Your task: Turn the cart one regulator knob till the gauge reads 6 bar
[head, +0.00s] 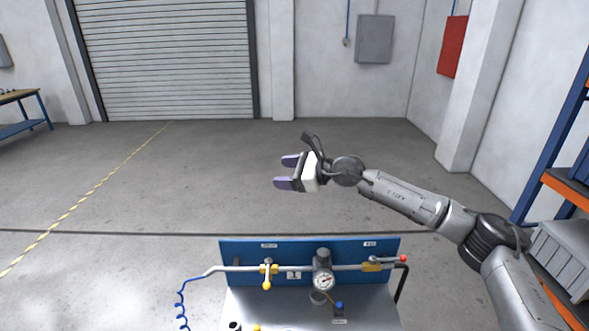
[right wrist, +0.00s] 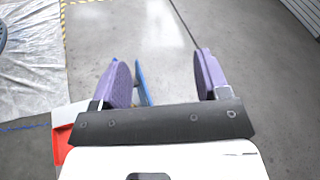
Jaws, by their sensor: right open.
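The cart (head: 235,306) stands at the bottom centre of the head view, with a blue back panel (head: 295,248). On its pipe sits the regulator, with a dark grey knob (head: 323,255) on top and a round white gauge (head: 324,281) below it. The gauge's needle is too small to read surely. My right gripper (head: 283,172) is open and empty, in the air above and beyond the cart panel, pointing left. Its purple fingers also show apart in the right wrist view (right wrist: 165,82), with nothing between them. My left gripper is not in view.
A blue coiled hose (head: 181,305) hangs at the cart's left. A shelf rack (head: 553,140) stands at right. The floor behind the cart is clear.

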